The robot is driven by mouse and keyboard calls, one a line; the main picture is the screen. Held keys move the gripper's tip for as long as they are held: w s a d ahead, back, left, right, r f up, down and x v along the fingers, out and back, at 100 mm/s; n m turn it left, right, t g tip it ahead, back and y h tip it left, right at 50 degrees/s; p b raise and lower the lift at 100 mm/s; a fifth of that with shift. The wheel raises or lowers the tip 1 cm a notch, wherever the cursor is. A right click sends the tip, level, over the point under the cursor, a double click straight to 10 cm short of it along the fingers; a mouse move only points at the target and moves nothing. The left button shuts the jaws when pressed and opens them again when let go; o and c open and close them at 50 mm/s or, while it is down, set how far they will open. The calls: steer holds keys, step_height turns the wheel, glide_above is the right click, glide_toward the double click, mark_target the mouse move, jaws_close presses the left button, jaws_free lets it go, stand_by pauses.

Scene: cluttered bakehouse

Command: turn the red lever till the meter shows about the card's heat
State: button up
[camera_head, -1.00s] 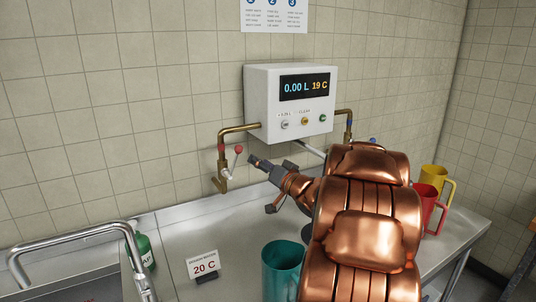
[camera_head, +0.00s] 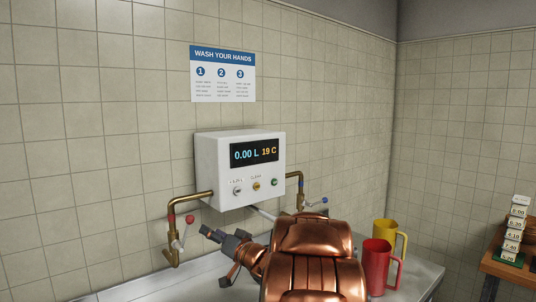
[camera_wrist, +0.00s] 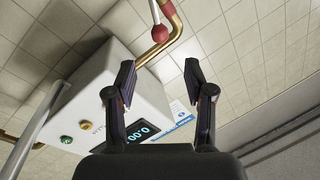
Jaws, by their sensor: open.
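The red lever (camera_head: 189,219) is a pale rod with a red ball on the brass pipe left of the meter, tilted up and to the right. The meter (camera_head: 254,154) on the white box reads 0.00 L and 19 C. My gripper (camera_head: 209,234) is open and empty, just right of and below the red ball, apart from it. In the wrist view the red ball (camera_wrist: 160,33) lies beyond the gap between my fingertips (camera_wrist: 161,75). The heat card is outside both current views.
A blue-knobbed lever (camera_head: 324,200) sits on the right pipe. The white box (camera_head: 222,186) has several buttons. A red jug (camera_head: 376,266) and a yellow jug (camera_head: 385,228) stand on the counter at right. Stacked number tags (camera_head: 513,236) are at far right.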

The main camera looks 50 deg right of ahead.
steer(key=d+r+m+g+h, duration=0.1)
steer(key=d+m+g+h, duration=0.3)
steer(key=d+m+h, duration=0.8)
steer(key=m+t+y+b, duration=0.25)
steer(key=m+y, duration=0.85)
steer(key=y, duration=0.8)
glide_toward(190, 222)
steer(key=w, duration=0.4)
steer(key=x, duration=0.2)
steer(key=p+x, duration=0.1)
steer(key=x, duration=0.1)
steer(key=p+x, duration=0.1)
steer(key=x, duration=0.2)
steer(key=shift+r, duration=0.3)
